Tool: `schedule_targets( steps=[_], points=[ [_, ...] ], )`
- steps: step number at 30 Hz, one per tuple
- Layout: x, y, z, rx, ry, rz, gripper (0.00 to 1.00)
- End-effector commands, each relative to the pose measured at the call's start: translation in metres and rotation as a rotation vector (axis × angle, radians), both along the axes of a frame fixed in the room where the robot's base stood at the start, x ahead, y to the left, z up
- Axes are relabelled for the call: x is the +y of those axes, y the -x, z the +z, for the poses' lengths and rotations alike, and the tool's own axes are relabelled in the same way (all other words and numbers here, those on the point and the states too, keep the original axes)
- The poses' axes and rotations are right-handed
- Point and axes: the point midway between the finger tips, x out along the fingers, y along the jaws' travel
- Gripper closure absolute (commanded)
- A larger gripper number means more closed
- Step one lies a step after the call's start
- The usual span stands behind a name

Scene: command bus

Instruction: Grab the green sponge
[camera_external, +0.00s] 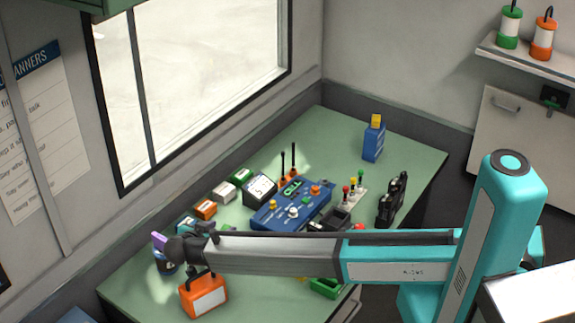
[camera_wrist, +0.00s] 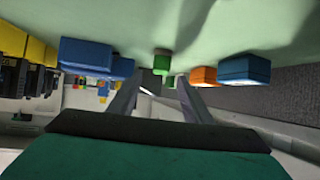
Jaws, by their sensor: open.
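In the wrist view, a small green block (camera_wrist: 162,61), which may be the green sponge, shows just beyond my gripper (camera_wrist: 160,88). The two grey fingers are apart, and I see nothing held between them. In the external view, a bright green piece (camera_external: 325,287) lies at the front edge of the green table (camera_external: 412,157), partly hidden below my arm. I cannot tell whether it is the same thing. My arm reaches left over the table's front, and its dark wrist end is near an orange box (camera_external: 203,297). The fingers are hard to make out there.
A blue control panel (camera_external: 290,208) with knobs stands mid-table. Several small boxes sit left of it, including a green one (camera_external: 242,175). A blue box with a yellow top (camera_external: 373,142) stands at the back right. The wrist view shows an orange box (camera_wrist: 203,76) and a blue box (camera_wrist: 243,70).

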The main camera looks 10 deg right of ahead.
Motion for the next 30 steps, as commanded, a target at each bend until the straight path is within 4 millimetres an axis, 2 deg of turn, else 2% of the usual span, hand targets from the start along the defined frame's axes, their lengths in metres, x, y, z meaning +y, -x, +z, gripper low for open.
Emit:
schedule_targets(
  steps=[3,15,30],
  points=[
    [0.000,0.000,-0.011,0.001,0.002,-0.001,0.55],
    [-0.014,-0.021,-0.023,0.000,0.000,-0.001,0.55],
    [-0.015,-0.022,-0.025,0.000,0.000,-0.001,0.55]
  ],
)
